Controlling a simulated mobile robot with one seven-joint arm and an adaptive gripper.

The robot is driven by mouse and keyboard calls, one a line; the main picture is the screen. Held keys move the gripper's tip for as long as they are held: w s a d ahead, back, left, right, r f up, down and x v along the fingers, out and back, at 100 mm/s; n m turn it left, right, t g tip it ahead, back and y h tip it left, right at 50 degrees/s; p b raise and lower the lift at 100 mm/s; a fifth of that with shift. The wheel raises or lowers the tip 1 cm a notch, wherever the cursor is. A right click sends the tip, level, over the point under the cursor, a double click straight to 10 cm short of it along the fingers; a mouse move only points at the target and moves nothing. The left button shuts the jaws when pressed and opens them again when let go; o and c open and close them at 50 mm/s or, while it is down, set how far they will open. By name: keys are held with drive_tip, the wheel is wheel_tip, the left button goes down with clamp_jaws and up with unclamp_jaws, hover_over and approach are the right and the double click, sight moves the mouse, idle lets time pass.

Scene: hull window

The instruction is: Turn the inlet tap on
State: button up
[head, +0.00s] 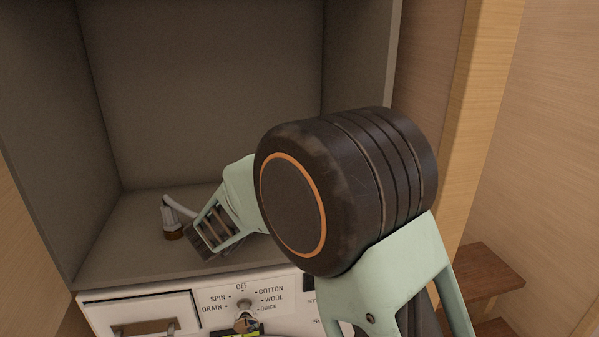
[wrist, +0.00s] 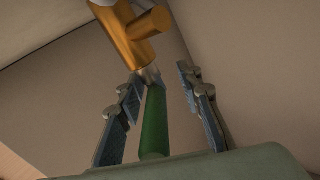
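The inlet tap shows in the wrist view as a brass body (wrist: 138,40) with a side stub and a green lever (wrist: 155,125). My gripper (wrist: 162,80) is open, with one finger on each side of the lever. The lever lies nearer the left finger; I cannot tell whether they touch. In the head view, my gripper (head: 203,240) is inside the grey recess above the washing machine. The green lever is hidden there by my gripper.
The grey recess (head: 205,90) has walls on both sides and behind. Below it is the white washing machine front, with a dial (head: 243,304) and a drawer (head: 145,313). A wooden post (head: 480,110) and brown wooden steps (head: 478,268) stand on the right. My arm blocks much of the middle.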

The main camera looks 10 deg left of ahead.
drive_tip(key=v, duration=1.2)
